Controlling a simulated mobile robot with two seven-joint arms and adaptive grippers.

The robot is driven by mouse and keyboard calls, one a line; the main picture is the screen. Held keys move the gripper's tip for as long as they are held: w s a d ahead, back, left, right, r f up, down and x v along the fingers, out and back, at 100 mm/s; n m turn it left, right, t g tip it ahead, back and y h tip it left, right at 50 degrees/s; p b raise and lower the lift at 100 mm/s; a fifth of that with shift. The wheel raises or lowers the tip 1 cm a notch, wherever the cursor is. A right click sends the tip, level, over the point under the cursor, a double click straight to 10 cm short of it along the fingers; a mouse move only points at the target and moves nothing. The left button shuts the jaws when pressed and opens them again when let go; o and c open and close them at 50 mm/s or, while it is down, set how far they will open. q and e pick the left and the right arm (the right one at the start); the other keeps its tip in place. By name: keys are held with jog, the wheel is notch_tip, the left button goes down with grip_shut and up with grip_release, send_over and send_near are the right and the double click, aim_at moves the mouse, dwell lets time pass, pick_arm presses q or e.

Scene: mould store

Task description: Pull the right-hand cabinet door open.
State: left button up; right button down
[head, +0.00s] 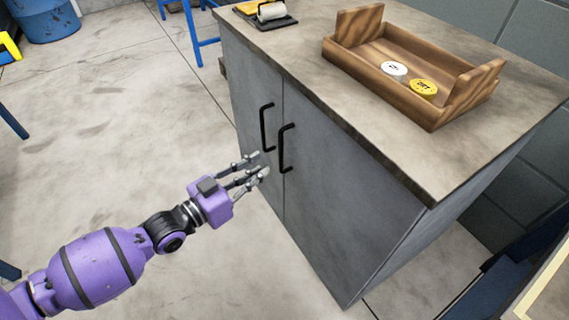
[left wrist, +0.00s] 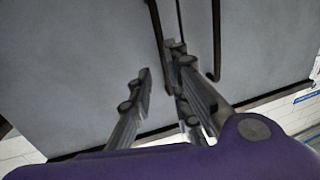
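The grey cabinet's right-hand door (head: 335,205) is shut, flush beside the left-hand door (head: 250,105). Its black bar handle (head: 282,148) stands near the seam, beside the left door's similar black handle (head: 264,127). My purple left gripper (head: 260,165) is open and empty, its fingers pointing at the doors close to the lower ends of both handles. In the left wrist view the spread fingers (left wrist: 162,85) show before the grey doors, with dark handle bars (left wrist: 216,40) beyond them. No handle is visibly held. My right gripper is out of view.
A wooden tray (head: 355,62) with a white disc (head: 394,69) and a yellow disc (head: 423,87) sits on the cabinet top. A blue stool frame (head: 197,35) and blue bin (head: 45,20) stand behind. The floor before the doors is clear.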

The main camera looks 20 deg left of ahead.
pick_arm(q)
jog(key=w, duration=0.2)
jog(key=b, duration=0.2)
send_over(281, 170)
jog(key=shift+w+a+r, duration=0.1)
jog(key=shift+w+r, duration=0.1)
jog(key=shift+w, duration=0.1)
grip_shut()
